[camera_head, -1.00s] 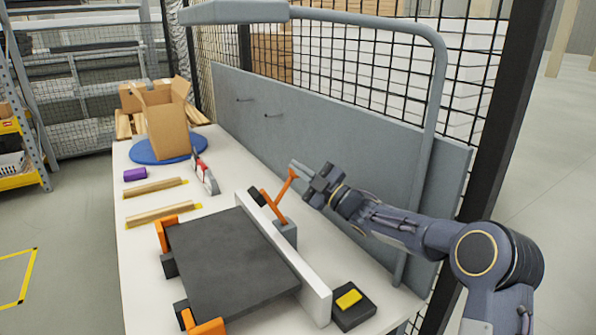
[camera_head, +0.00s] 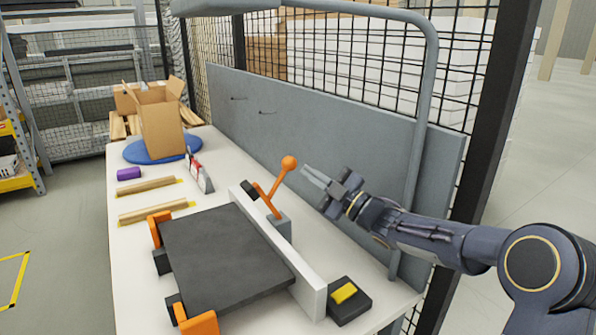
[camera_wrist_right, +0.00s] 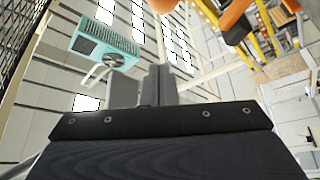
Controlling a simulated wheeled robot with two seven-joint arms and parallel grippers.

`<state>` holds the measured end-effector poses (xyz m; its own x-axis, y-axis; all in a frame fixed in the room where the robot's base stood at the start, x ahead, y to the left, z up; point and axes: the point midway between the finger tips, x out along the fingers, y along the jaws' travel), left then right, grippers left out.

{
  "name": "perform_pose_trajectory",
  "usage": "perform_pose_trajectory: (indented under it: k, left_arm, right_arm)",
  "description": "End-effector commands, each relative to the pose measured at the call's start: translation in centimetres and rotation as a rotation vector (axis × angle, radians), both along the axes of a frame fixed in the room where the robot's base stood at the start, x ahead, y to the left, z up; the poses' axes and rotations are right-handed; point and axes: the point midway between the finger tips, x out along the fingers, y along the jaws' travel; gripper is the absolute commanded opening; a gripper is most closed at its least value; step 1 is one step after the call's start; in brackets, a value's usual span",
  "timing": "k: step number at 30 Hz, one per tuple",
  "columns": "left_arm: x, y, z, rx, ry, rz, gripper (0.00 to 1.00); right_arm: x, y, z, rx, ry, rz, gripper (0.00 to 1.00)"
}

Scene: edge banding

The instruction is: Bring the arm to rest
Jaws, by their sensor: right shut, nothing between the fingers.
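My right gripper (camera_head: 315,177) is above the right side of the workbench, its fingers pointing left toward the orange lever (camera_head: 280,180). The fingers are shut and empty, with a small gap between their tips and the lever's round orange knob (camera_head: 289,162). In the right wrist view the two grey fingers (camera_wrist_right: 158,85) stand close together, and part of the orange lever (camera_wrist_right: 235,14) shows at the top. My right arm reaches in from the lower right. My left gripper is not in view.
The white workbench (camera_head: 130,250) holds a dark panel (camera_head: 222,262) by a white fence (camera_head: 305,285), orange clamps, wooden strips (camera_head: 150,186), and a black block with a yellow pad (camera_head: 343,292). A cardboard box (camera_head: 162,128) stands on a blue disc. A grey backboard (camera_head: 330,125) and post stand behind.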

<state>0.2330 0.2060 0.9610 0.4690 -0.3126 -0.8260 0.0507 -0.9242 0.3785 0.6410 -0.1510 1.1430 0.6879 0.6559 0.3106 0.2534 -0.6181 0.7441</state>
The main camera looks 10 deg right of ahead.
Motion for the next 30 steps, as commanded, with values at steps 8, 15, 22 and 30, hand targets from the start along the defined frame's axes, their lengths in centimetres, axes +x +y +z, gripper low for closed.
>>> perform_pose_trajectory:
  k: [8,15,22,30]
  left_arm:
    - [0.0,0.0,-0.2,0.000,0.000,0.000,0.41]
    - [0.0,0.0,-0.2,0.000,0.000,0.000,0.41]
    - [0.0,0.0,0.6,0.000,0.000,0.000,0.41]
    - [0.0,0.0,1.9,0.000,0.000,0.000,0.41]
  right_arm:
    - [-0.8,-0.8,-0.3,0.000,0.000,0.000,0.00]
    - [-0.8,-0.8,-0.2,0.000,0.006,-0.007,0.00]
    - [-2.9,-5.2,2.2,0.059,0.238,-0.259,0.00]
    - [-17.1,-12.5,-3.2,0.345,0.902,-0.677,0.00]
